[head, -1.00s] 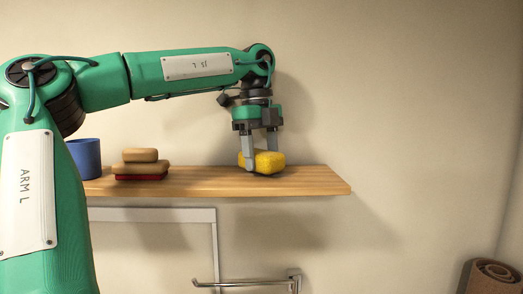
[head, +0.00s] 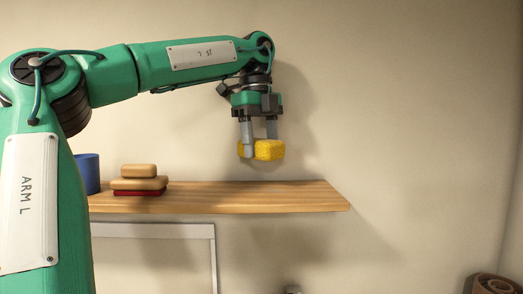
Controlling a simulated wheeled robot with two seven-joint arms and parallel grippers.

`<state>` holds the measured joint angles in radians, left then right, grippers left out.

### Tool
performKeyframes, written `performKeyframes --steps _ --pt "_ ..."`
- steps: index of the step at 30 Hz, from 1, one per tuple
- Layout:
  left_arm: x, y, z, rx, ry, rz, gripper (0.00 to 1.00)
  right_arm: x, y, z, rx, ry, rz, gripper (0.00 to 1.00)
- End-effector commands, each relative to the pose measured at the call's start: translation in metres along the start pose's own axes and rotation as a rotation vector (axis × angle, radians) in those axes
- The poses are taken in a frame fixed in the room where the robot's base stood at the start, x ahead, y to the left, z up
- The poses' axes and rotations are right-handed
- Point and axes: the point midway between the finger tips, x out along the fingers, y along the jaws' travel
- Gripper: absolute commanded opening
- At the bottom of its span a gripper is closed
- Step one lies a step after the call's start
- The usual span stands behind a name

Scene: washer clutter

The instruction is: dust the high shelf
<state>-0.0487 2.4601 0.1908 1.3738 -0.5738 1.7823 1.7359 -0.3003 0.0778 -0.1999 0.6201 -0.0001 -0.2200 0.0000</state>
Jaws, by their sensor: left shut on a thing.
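A wooden wall shelf (head: 240,197) runs across the middle of the head view. My left gripper (head: 258,148) is above its right half, pointing down, and is shut on a yellow sponge (head: 270,150). The sponge is held above the shelf, with a gap between its underside and the board. The left finger covers part of the sponge. My right gripper is not in view.
A brush-like thing (head: 139,184) with tan wooden blocks and a red bottom layer sits on the shelf's left part. A blue cup (head: 90,172) beside it is partly hidden by my arm. A rolled brown mat (head: 492,285) shows at bottom right. The shelf's right part is clear.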

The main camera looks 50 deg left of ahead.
Motion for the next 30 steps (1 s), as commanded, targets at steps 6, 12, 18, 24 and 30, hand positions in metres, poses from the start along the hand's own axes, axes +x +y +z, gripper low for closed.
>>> performKeyframes --steps 6,12,18,24,30 --pt "-0.006 -0.002 0.005 0.004 -0.005 -0.013 0.38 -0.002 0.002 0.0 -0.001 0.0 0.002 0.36" --pt "-0.009 -0.002 0.005 0.004 -0.005 -0.014 0.38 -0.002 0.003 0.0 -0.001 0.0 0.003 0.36" --pt "-0.025 -0.002 0.003 0.002 -0.006 -0.013 0.38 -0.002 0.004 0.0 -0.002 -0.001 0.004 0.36" --pt "-0.035 -0.002 0.002 0.004 -0.006 -0.011 0.38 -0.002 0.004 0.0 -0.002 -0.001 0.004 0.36" --pt "-0.035 -0.002 0.002 0.004 -0.005 -0.012 0.38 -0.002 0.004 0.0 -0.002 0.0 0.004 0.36"
